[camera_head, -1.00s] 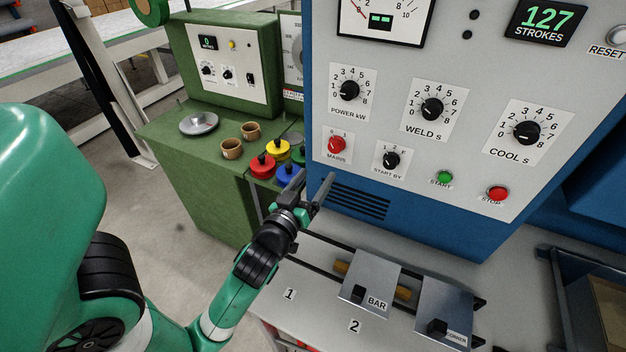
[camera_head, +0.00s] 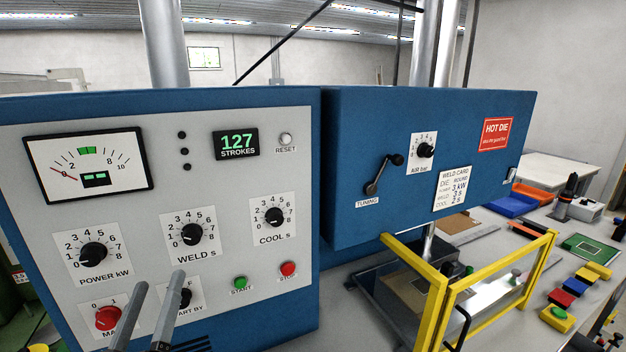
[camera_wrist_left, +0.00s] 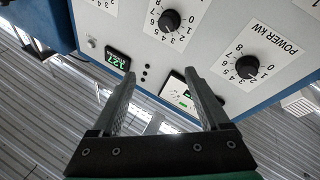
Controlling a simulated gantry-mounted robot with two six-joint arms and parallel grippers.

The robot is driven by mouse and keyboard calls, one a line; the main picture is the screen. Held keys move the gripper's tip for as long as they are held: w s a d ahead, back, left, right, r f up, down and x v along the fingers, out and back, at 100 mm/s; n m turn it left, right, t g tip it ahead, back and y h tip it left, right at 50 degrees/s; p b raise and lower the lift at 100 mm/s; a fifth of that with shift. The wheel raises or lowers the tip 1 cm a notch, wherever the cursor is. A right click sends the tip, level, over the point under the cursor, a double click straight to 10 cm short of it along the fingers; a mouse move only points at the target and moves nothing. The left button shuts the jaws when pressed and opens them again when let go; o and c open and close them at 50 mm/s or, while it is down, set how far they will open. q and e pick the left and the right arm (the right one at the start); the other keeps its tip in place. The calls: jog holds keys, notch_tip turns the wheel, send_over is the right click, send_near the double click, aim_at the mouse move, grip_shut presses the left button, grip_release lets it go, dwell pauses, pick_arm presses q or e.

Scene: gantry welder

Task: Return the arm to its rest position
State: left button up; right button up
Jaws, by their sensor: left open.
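My left gripper (camera_head: 148,318) shows at the bottom left of the head view, in front of the control panel's lower part. Its two grey fingers are apart with nothing between them. In the left wrist view the open fingers (camera_wrist_left: 160,95) point toward the panel with the power knob (camera_wrist_left: 247,67). The gripper partly hides the red mains knob (camera_head: 108,318) and the start-by knob (camera_head: 184,297) in the head view. The rest of the left arm is out of the head view. My right gripper is not in view.
The blue welder cabinet (camera_head: 330,240) has a green start button (camera_head: 240,283) and red stop button (camera_head: 288,269). A tuning crank (camera_head: 383,174) sticks out on the right. A yellow guard frame (camera_head: 430,300) stands below it. Blocks and trays (camera_head: 510,203) lie on the right-hand bench.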

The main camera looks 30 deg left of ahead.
pick_arm(q)
jog(key=d+r+m+t+h, duration=0.9)
jog(key=d+r+m+h, duration=0.5)
jog(key=d+r, duration=0.75)
notch_tip(320, 180, up, 25)
jog(key=a+n+p, duration=0.1)
jog(key=a+p, duration=0.1)
jog(key=p, duration=2.2)
jog(key=shift+w+h, duration=0.3)
jog(key=shift+r, duration=0.15)
